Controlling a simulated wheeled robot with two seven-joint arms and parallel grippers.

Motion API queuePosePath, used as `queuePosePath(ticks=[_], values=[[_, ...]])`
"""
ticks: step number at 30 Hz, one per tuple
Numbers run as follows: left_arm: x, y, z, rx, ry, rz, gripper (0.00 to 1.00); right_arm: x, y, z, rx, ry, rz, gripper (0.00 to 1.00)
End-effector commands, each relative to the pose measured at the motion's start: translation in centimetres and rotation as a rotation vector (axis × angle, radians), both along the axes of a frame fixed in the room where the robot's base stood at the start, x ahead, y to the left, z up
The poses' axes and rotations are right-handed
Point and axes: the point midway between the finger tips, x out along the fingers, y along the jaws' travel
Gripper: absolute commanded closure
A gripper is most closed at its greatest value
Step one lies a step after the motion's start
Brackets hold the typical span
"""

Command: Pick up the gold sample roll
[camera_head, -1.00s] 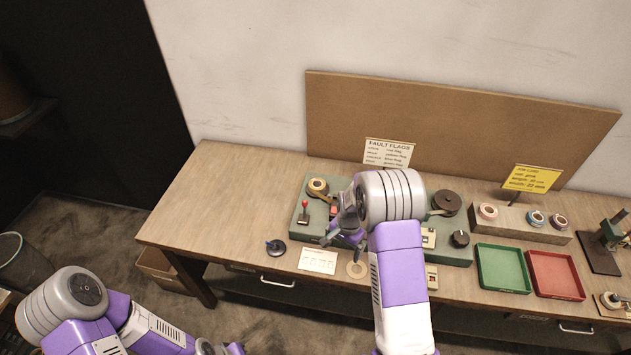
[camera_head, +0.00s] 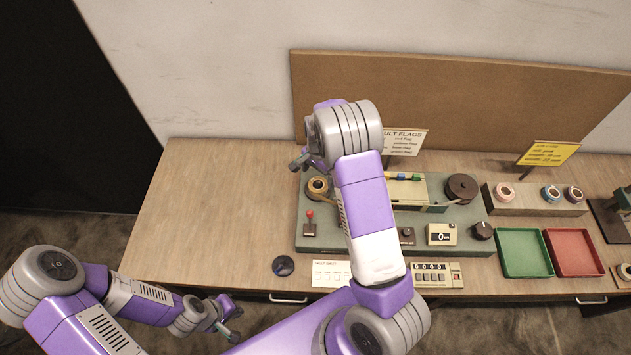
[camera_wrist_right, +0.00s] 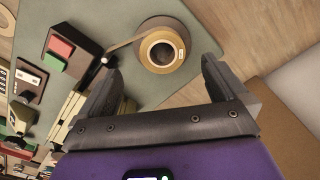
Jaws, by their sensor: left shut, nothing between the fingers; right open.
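A gold tape roll (camera_head: 318,187) sits on the left end of the green winding machine (camera_head: 470,215), with a strip of tape running from it. In the right wrist view, the gold roll (camera_wrist_right: 162,50) lies just beyond the fingertips, between their lines. My right gripper (camera_wrist_right: 160,66) is open and empty. In the head view, my right gripper (camera_head: 299,163) is above and beside the roll, partly hidden by its own wrist. My left gripper (camera_head: 236,322) is shut and empty in front of the table's front edge.
A red-knobbed lever (camera_head: 310,222) stands just in front of the roll. A dark reel (camera_head: 461,188) is at the machine's right. Green (camera_head: 523,253) and red (camera_head: 574,253) trays and a block with several rolls (camera_head: 530,203) lie further right. The table's left part is clear.

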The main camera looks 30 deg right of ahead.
Motion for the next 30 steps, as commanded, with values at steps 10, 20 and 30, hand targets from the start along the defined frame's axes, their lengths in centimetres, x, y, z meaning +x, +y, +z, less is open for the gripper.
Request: queuePosePath(ticks=[10, 20, 30], values=[[0.1, 0.0, 0.5, 0.0, -0.002, 0.001, 1.0, -0.1, 0.1, -4.8, 0.001, 0.001, 0.001, 0.01], [0.1, 0.0, 0.5, 0.0, -0.002, 0.001, 1.0, 0.0, 0.1, -5.2, 0.001, -0.002, 0.002, 0.07], [0.1, 0.0, 0.5, 0.0, -0.002, 0.001, 1.0, 0.0, 0.1, -5.2, 0.0, -0.001, 0.002, 0.59]])
